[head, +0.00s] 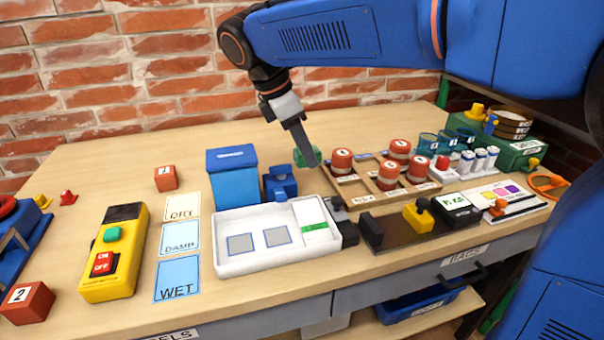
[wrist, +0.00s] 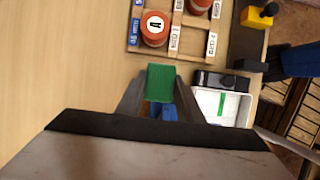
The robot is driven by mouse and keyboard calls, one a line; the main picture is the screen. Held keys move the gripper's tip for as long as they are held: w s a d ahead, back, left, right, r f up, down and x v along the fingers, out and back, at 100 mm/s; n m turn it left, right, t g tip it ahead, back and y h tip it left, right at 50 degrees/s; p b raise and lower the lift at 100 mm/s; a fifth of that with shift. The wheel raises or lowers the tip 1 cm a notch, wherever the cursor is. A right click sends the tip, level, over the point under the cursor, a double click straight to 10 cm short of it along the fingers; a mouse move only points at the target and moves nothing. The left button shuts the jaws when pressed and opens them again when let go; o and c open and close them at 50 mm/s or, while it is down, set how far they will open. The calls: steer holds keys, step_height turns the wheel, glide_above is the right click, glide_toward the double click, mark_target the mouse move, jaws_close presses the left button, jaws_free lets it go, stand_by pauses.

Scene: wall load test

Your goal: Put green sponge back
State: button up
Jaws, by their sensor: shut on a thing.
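The green sponge (wrist: 160,84) is between the two fingers of my gripper (wrist: 160,104) in the wrist view, and the gripper is shut on it. In the head view the sponge (head: 306,156) shows partly behind my gripper (head: 312,156), near the back of the bench. It is left of the wooden rack (head: 348,185) of red lidded jars (head: 342,160) and right of the blue box (head: 233,176). A blue holder (head: 280,184) stands just below it in the picture. I cannot tell the sponge's exact height above the bench.
A white tray (head: 262,268) with grey squares lies in front of the blue box. DRY, DAMP and WET cards (head: 178,278) and a yellow switch box (head: 112,265) are to the left. Bare bench (head: 100,165) is free at the back left. A brick wall stands behind.

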mark_target(305, 186)
steer(key=shift+f, duration=3.1)
steer(key=o, duration=1)
steer(key=shift+f, duration=0.15)
steer(key=v, duration=1.2)
steer(key=shift+s, duration=0.15)
